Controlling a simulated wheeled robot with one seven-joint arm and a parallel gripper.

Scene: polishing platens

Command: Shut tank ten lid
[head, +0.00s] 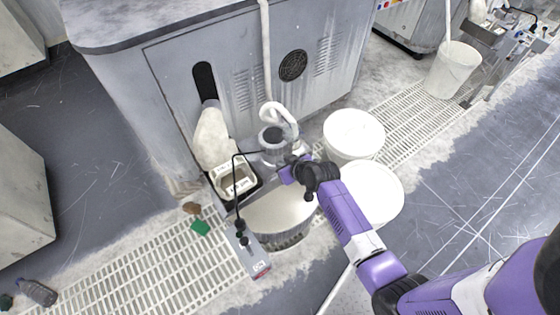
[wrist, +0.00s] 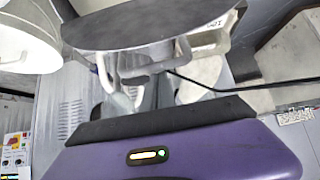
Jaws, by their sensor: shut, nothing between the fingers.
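A round metal tank (head: 285,238) stands on the floor grating in front of the grey cabinet. A pale round top (head: 275,212) shows on it, partly covered by my arm. I cannot tell whether this is the lid or how far it is closed, and no number is legible. My gripper (head: 283,172) is over the tank's back side, near a grey cylindrical motor. It is shut and empty. In the wrist view, a dark grey disc (wrist: 150,26) fills the top, close beyond my purple hand. Pale bars show under it; my fingertips are not clear there.
White round buckets (head: 353,133) stand right of the tank, the nearer one (head: 380,195) partly behind my arm. A cabled control box (head: 252,255) lies at the tank's front left. A pale open container (head: 235,181) is to its left. The grey cabinet (head: 225,75) blocks the back.

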